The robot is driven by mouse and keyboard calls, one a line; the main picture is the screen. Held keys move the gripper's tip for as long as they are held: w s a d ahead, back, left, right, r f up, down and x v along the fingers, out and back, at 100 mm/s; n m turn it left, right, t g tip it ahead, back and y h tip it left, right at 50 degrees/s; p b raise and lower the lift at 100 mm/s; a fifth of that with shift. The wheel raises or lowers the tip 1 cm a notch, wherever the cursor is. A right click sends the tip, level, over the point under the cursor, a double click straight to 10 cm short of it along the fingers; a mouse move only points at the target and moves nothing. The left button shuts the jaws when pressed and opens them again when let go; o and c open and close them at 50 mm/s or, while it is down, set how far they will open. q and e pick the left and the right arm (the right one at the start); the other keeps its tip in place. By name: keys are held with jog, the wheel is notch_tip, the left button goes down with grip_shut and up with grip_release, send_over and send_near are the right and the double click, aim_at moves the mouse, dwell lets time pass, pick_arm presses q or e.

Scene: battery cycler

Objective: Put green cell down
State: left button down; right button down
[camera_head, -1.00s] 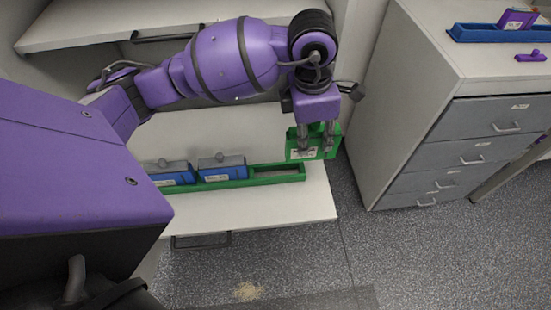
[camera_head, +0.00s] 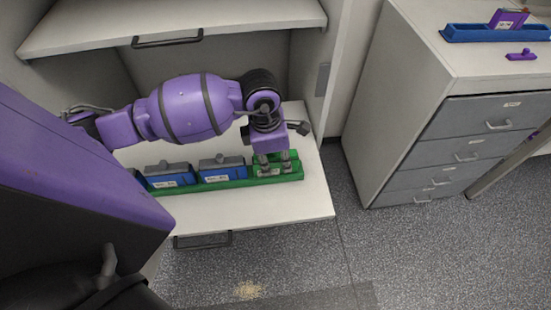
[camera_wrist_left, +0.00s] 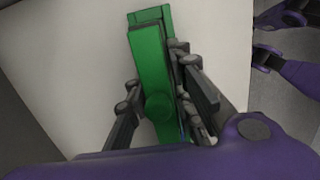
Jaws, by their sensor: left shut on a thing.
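The green cell (camera_head: 289,157) is at the right end of the green tray (camera_head: 225,185), in line with two blue cells, and my left gripper (camera_head: 275,172) is shut on it from above. The gripper hides much of the cell in the head view. In the left wrist view the green cell (camera_wrist_left: 152,75) lies between the two fingers of my left gripper (camera_wrist_left: 165,105), over the tray. Whether the cell rests fully on the tray floor I cannot tell. My right gripper is not in view.
Two grey-topped blue cells (camera_head: 222,172) (camera_head: 168,177) sit in the tray on the pulled-out white shelf (camera_head: 270,210). Another shelf (camera_head: 180,25) is above. At right, a drawer cabinet (camera_head: 400,100) carries a blue tray (camera_head: 490,33) with a purple cell, and a loose purple piece (camera_head: 521,55).

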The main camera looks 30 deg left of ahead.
pick_arm(q)
jog(key=shift+f, duration=0.1)
jog(key=c, duration=1.5)
grip_release()
jog(key=shift+c, duration=0.2)
jog(key=r, duration=0.8)
jog(key=s+a+r, duration=0.1)
jog(key=r, duration=0.3)
jog(key=shift+r, duration=0.15)
